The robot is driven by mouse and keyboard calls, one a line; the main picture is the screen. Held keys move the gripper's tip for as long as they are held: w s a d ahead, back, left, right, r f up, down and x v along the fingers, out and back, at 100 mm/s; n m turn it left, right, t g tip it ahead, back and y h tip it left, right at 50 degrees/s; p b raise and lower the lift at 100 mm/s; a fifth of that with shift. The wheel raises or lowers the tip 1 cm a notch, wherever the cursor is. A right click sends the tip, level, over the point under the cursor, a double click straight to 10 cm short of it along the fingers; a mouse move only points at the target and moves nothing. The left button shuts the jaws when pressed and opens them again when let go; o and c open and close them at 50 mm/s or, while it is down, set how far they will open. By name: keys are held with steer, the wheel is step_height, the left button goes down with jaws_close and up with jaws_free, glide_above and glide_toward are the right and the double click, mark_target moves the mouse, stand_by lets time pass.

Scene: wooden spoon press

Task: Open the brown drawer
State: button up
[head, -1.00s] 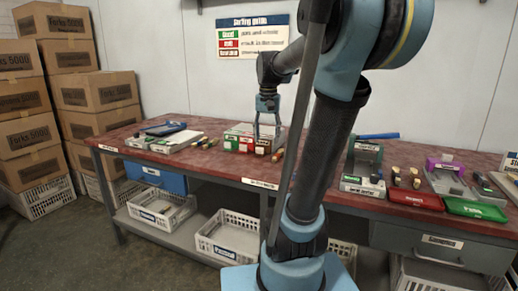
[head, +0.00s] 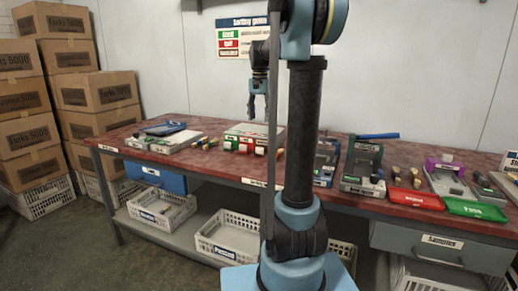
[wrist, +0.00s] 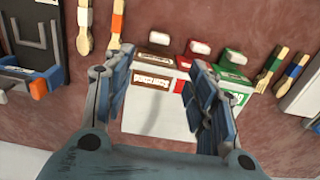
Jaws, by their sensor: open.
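A white box (head: 240,130) on the red bench holds three small drawers, green, red and brown, each with a white knob. The brown drawer (head: 260,150) is at the box's right end in the head view. In the wrist view the brown drawer (wrist: 155,57) is at the left end of the row, and its front looks level with the others. My gripper (head: 258,115) hangs above the box, clear of it. In the wrist view my gripper (wrist: 158,72) is open and empty, its fingers either side of the box in the picture.
Wooden spoons (wrist: 116,25) with coloured bands lie on both sides of the box. A blue tool (wrist: 35,82) is at the wrist view's left. A blue drawer (head: 160,177) and a grey drawer (head: 440,247) hang under the bench. Red and green trays sit at right.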

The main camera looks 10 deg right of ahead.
mark_target(261, 146)
step_height(261, 146, down, 15)
steer(key=shift+r, duration=0.1)
stand_by(0.4)
jaws_close()
steer(key=shift+s, duration=0.1)
